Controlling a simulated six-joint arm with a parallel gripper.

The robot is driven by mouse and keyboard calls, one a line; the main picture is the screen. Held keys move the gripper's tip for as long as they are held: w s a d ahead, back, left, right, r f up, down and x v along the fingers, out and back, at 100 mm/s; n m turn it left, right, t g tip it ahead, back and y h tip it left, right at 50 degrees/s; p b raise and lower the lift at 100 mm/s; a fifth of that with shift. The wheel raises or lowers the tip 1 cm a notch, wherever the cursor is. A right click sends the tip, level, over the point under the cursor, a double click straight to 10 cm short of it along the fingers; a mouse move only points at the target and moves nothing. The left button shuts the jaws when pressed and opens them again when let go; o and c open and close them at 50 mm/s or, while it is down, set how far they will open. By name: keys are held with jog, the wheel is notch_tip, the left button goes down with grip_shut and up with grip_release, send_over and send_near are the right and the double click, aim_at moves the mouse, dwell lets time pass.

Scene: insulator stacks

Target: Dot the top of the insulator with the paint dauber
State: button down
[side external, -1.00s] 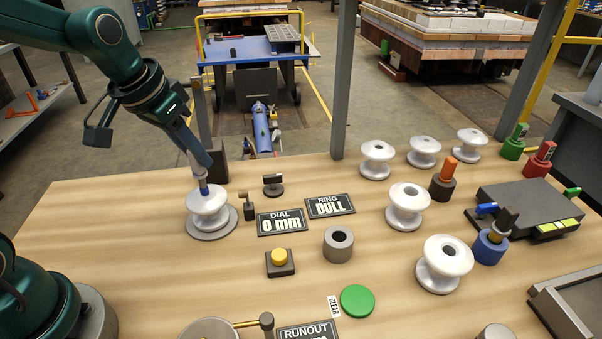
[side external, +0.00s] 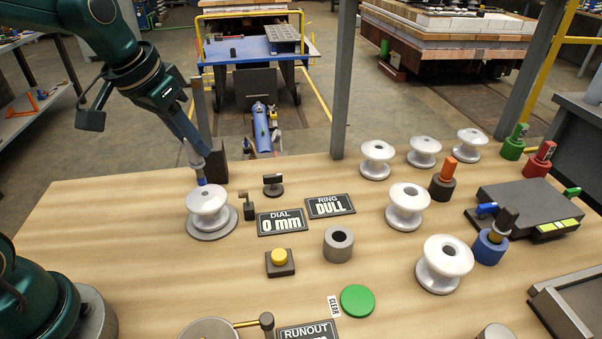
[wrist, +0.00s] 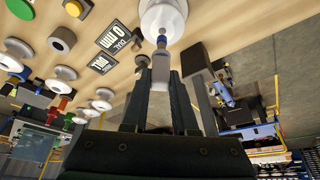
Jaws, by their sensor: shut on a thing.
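My gripper (side external: 199,148) is shut on the paint dauber (side external: 194,160), which has a pale grey body and a blue tip and points down, slightly tilted. The white spool-shaped insulator (side external: 207,203) stands upright on a round grey plate (side external: 222,235) at the left of the bench. The dauber's tip is over the insulator's top, close to it; I cannot tell whether they touch. In the wrist view the dauber (wrist: 160,68) sits between the fingers, with its tip in front of the insulator (wrist: 163,15). No paint mark can be made out on the top.
A dial sign (side external: 282,222) reads 0 mm and a ring sign (side external: 330,206) reads DULL. A small post (side external: 249,206) stands right beside the plate. Several other white insulators (side external: 443,262) stand to the right. A yellow button (side external: 279,257) and a green disc (side external: 357,301) are in front.

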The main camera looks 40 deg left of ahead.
jog(key=shift+r, duration=2.35)
jog(key=shift+s+r, duration=0.1)
jog(key=shift+s, duration=0.05)
jog(key=s+f, duration=0.3)
jog(key=s, duration=0.1)
jog(key=w+r, duration=0.2)
jog(key=w, duration=0.1)
jog(key=shift+w+r, duration=0.3)
jog(key=shift+r, duration=0.1)
jog(key=shift+w, duration=0.25)
jog(key=shift+w+f, duration=0.15)
jog(key=shift+f, duration=2.85)
